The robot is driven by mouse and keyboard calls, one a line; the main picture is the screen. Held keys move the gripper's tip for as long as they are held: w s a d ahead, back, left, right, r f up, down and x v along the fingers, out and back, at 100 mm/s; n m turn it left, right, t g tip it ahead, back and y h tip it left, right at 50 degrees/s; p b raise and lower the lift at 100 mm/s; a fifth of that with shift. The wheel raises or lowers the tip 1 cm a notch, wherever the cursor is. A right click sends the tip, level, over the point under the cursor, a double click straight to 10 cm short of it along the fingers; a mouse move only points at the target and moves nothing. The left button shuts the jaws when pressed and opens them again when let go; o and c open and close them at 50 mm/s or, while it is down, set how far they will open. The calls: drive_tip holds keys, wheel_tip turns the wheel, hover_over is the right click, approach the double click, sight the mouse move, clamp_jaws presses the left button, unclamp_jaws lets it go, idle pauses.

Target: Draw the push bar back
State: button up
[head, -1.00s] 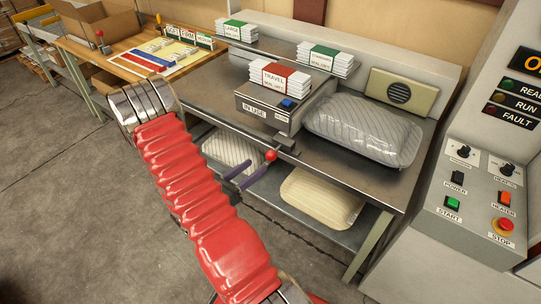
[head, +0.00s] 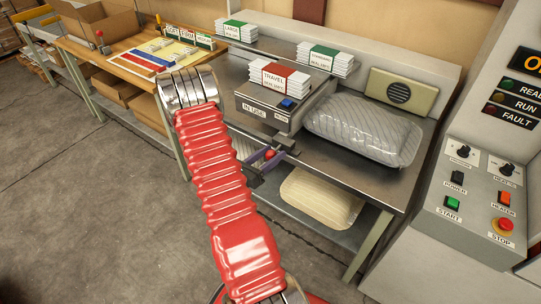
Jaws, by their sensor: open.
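The push bar ends in a red ball knob (head: 270,154) at the front of the steel bench, below the grey "IN USE" box (head: 263,111). A short dark metal piece (head: 287,144) shows beside the knob at the bench edge. My gripper (head: 267,160) has its purple-grey fingers at the knob, which shows between them. The jaws are open. Whether a finger touches the knob cannot be told. My red-sleeved arm hides part of the lower shelf on the left.
A clear-wrapped grey pillow (head: 363,131) lies on the bench top (head: 335,170). A cream pillow (head: 322,197) lies on the shelf below. Stacks of labelled packets stand above. A control panel (head: 480,200) stands at right. The floor at left is open.

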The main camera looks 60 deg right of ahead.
clamp_jaws()
idle(0.6)
drive_tip(key=shift+a, duration=0.1)
